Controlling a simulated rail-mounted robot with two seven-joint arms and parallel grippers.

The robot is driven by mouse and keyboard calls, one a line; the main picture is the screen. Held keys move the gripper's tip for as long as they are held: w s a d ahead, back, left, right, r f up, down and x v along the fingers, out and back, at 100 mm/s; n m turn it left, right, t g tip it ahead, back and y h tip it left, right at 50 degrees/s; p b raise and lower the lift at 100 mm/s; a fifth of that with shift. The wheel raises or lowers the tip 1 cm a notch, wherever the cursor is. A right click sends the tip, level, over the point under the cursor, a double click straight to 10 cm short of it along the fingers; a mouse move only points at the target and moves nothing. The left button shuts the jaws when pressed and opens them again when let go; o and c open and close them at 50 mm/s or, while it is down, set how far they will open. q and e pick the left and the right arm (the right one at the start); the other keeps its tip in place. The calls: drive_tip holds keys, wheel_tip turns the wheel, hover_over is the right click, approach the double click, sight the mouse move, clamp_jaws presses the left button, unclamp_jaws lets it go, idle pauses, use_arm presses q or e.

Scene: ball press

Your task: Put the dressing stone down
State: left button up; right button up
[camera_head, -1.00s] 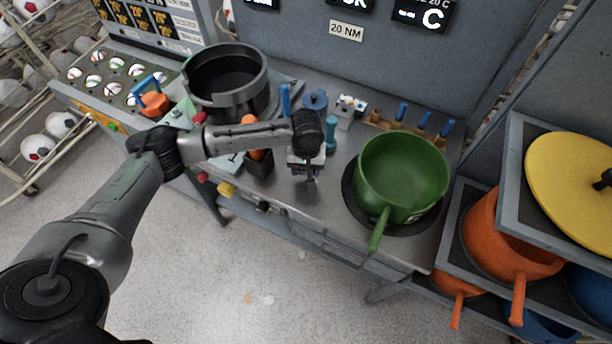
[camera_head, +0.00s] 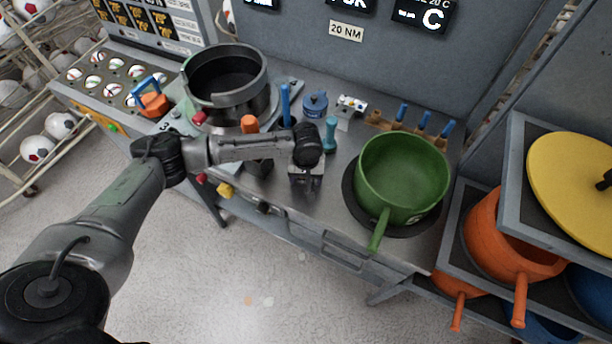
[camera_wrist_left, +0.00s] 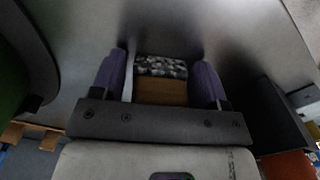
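The dressing stone (camera_wrist_left: 160,67) shows in the left wrist view as a small block with a grey speckled face and a brown body. It lies between the two purple-padded fingers of my left gripper (camera_wrist_left: 160,82). A pale strip of gap shows between the left finger and the block, so the fingers stand open around it. In the head view my left gripper (camera_head: 305,182) points down low over the front of the steel bench (camera_head: 335,215), left of the green pan; the stone is hidden there. Whether the stone rests fully on the bench is hard to tell. My right gripper is not in view.
The green pan (camera_head: 395,185) stands close on the right. A blue pot (camera_head: 315,103), teal handle (camera_head: 331,133) and blue-handled tools stand behind.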

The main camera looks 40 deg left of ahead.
use_arm(q)
drive_tip(key=shift+o, duration=0.7)
drive_tip(key=shift+r, duration=0.25)
wheel_tip(320, 180, up, 10)
drive_tip(key=shift+r+p, duration=0.25)
drive_tip(key=shift+p, duration=0.55)
drive_tip(key=shift+r, duration=0.65)
